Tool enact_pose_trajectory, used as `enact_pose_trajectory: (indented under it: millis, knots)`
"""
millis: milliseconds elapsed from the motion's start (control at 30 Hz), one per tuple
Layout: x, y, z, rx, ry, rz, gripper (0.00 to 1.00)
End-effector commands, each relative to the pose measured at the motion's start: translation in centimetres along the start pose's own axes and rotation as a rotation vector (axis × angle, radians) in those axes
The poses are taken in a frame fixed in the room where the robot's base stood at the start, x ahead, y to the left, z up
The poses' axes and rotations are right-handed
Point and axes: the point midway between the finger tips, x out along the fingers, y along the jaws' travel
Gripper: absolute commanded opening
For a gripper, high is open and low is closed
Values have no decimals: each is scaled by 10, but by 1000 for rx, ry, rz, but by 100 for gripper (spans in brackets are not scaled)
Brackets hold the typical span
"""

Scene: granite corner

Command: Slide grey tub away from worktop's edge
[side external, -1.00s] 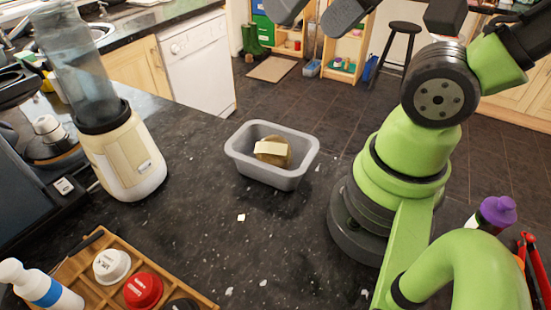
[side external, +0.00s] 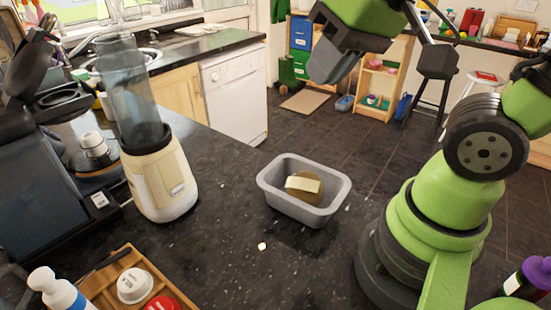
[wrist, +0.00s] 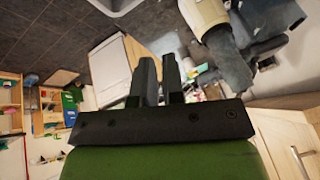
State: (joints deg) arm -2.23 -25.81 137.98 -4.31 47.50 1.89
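The grey tub (side external: 300,212) stands upright on the dark speckled worktop (side external: 225,240), close to the edge that borders the floor. A round brown thing (side external: 311,197) and a pale yellow block (side external: 302,184) lie inside it. My gripper (side external: 325,66) is above and beyond the tub in the side view, well apart from it. In the wrist view my gripper (wrist: 158,57) shows two dark fingers with a narrow gap and nothing between them.
A blender (side external: 160,180) stands left of the tub. A wooden tray (side external: 110,283) with lidded pots is at front left, and a purple-topped bottle (side external: 530,275) at right. A small white piece (side external: 262,246) lies before the tub. The worktop between blender and tub is clear.

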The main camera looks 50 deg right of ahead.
Motion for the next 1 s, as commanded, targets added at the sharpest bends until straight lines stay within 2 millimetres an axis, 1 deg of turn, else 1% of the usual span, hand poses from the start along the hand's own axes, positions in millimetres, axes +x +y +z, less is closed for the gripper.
enact_pose_trajectory:
  millis: [33,100,167,300,500,600,700,800,1000]
  knots:
    - [12,0,-5,-18,-41,26,10]
    - [27,0,-11,-46,-84,58,10]
    - [41,0,-16,-72,-120,85,10]
    - [77,1,-22,-136,-207,143,10]
    - [132,4,-20,-234,-326,210,10]
    - [154,6,-15,-274,-374,233,10]
    - [171,8,-10,-304,-408,248,10]
    - [182,10,-6,-326,-429,257,10]
    - [188,11,-5,-337,-440,261,10]
